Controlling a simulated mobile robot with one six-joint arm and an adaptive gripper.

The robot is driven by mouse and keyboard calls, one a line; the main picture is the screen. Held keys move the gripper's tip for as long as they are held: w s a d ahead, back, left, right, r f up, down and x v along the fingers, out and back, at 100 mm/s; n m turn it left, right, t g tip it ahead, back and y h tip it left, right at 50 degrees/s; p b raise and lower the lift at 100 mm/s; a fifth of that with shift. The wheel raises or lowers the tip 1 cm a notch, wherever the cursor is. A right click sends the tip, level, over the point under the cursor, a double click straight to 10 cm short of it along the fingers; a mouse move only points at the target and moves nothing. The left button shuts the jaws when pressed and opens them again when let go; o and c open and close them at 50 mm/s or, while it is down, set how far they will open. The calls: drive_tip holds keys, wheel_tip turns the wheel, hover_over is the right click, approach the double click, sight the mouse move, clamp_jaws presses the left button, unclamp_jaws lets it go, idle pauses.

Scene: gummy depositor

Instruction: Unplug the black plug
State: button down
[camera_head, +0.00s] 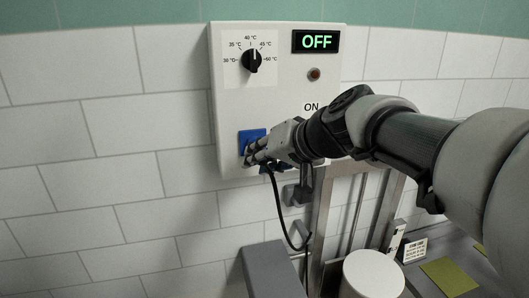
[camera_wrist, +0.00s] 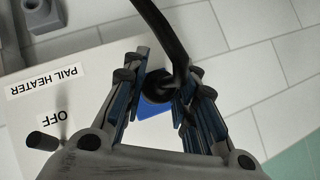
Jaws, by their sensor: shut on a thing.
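The black plug (camera_wrist: 187,75) is between my gripper's fingers in the wrist view, with its black cable (camera_wrist: 168,32) running up the picture. The blue socket (camera_head: 252,136) is on the lower left of the white control panel; part of it also shows behind the plug in the wrist view (camera_wrist: 153,108). My gripper (camera_head: 251,155) is shut on the plug in front of the blue socket. The fingers hide most of the plug in the head view, and I cannot tell whether it is fully seated. The cable (camera_head: 278,205) hangs down below the gripper.
The white panel (camera_head: 229,95) has a temperature dial (camera_head: 252,60), a display (camera_head: 316,41) reading OFF and a red lamp (camera_head: 314,74). A switch lever (camera_wrist: 42,141) sticks out near the gripper. A white pail (camera_head: 373,275) stands below. The tiled wall left of the panel is clear.

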drive_tip(key=s+d+b, duration=0.2)
drive_tip(key=s+b, duration=0.1)
drive_tip(key=s, duration=0.4)
drive_tip(key=shift+s, duration=0.3)
idle(0.3)
drive_tip(key=shift+d, duration=0.1)
drive_tip(key=c, duration=1.8)
unclamp_jaws()
clamp_jaws()
